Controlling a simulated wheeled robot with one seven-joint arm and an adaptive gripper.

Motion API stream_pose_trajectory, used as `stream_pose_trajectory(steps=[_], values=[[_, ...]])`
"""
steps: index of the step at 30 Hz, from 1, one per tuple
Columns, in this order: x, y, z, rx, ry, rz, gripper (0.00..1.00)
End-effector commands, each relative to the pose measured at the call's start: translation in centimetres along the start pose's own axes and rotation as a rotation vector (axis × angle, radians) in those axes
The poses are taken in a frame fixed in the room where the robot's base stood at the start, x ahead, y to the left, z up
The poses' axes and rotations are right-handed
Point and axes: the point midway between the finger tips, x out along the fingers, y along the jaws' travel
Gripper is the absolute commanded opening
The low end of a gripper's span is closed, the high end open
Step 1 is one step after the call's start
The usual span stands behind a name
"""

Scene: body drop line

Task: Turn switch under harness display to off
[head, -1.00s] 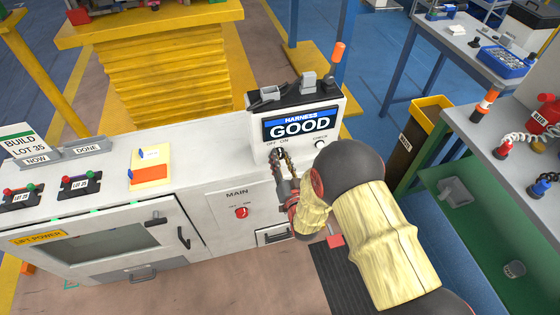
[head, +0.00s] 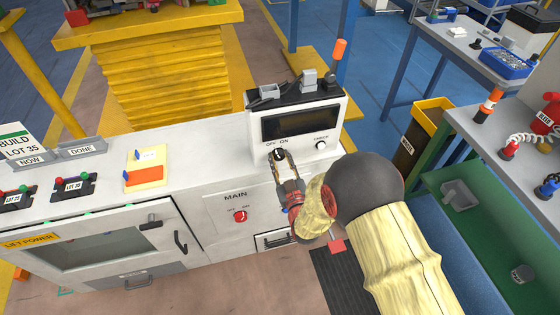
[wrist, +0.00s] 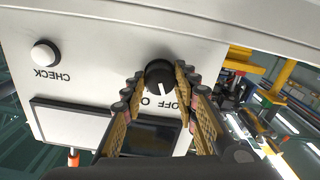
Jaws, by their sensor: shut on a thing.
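The harness display (head: 300,122) on the white console box is dark and blank. Below it is the black rotary switch knob (head: 277,154), under the OFF and ON labels. It also shows in the wrist view (wrist: 158,73), where its white mark points toward the OFF side. My gripper (head: 281,158) is at the knob, its fingers on both sides and shut on it. In the wrist view the labels are upside down and a finger covers part of them.
A white CHECK button (head: 320,145) sits right of the knob. The MAIN red switch (head: 240,216) is on the cabinet front below left. A tray and other items stand on top of the box. A yellow bin (head: 432,104) and a green-shelved bench are at the right.

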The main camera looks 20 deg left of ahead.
Motion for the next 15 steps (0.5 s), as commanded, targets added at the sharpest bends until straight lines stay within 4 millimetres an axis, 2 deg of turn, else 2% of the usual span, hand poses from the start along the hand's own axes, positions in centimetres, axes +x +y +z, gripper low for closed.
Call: stream_pose_trajectory(steps=[1,13,14,15], values=[[0.19,-0.18,-0.45,-0.006,0.009,-0.004,0.04],[0.22,-0.2,-0.52,-0.011,0.01,-0.005,0.04],[0.22,-0.2,-0.52,-0.011,0.01,-0.005,0.3],[0.22,-0.2,-0.52,-0.011,0.01,-0.005,0.33]])
